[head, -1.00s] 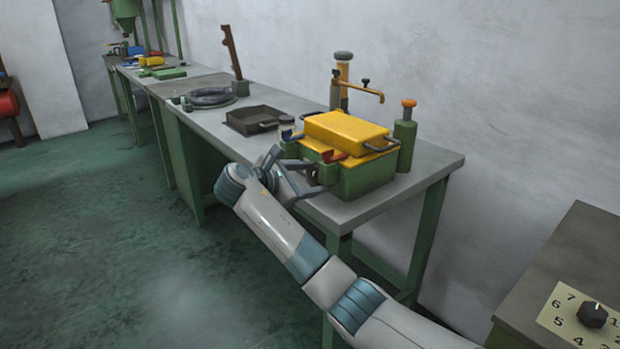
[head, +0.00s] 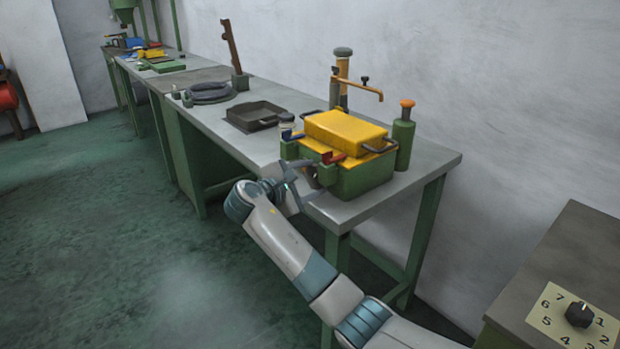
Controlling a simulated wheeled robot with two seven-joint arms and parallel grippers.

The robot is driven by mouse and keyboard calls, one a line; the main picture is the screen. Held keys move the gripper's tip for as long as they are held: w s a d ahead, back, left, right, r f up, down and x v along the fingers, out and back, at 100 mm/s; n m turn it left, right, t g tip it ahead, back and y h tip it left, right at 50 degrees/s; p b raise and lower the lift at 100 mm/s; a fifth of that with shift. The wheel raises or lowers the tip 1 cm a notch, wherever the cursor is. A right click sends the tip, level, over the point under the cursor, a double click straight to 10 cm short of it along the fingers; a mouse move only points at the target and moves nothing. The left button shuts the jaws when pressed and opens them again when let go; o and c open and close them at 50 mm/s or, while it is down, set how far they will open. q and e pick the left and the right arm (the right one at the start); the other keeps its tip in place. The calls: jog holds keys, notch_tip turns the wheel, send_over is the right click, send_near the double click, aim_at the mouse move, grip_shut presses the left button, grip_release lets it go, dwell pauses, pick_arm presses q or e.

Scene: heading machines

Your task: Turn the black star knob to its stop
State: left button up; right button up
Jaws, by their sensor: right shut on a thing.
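A green box-like fixture (head: 368,180) with a yellow lid block (head: 347,132) stands on the near end of the long bench. My right gripper (head: 314,187) is at the fixture's front left side, its jaws shut on a small dark part there, which looks like the black star knob (head: 312,174). The knob is small and partly covered by the fingers, so its shape and turn angle cannot be read. My left gripper is out of view.
A green bottle-like post (head: 403,136) stands right of the fixture. A numbered dial plate (head: 546,318) is at lower right.

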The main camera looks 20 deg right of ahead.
jog(key=o, duration=1.1)
jog(key=shift+f, duration=0.1)
jog(key=shift+c, duration=0.2)
jog(key=shift+f+n+g+b, duration=0.1)
jog(key=shift+n+g+b, duration=0.2)
jog(key=shift+n+b, duration=0.4)
jog(key=n+g+b, duration=0.1)
jog(key=b, duration=0.2)
jog(key=shift+w+n, duration=0.1)
jog(key=shift+n, duration=0.2)
jog(key=p+v, duration=0.1)
jog(key=v, duration=1.6)
jog(key=shift+a+r+p, duration=0.3)
jog(key=shift+r, duration=0.1)
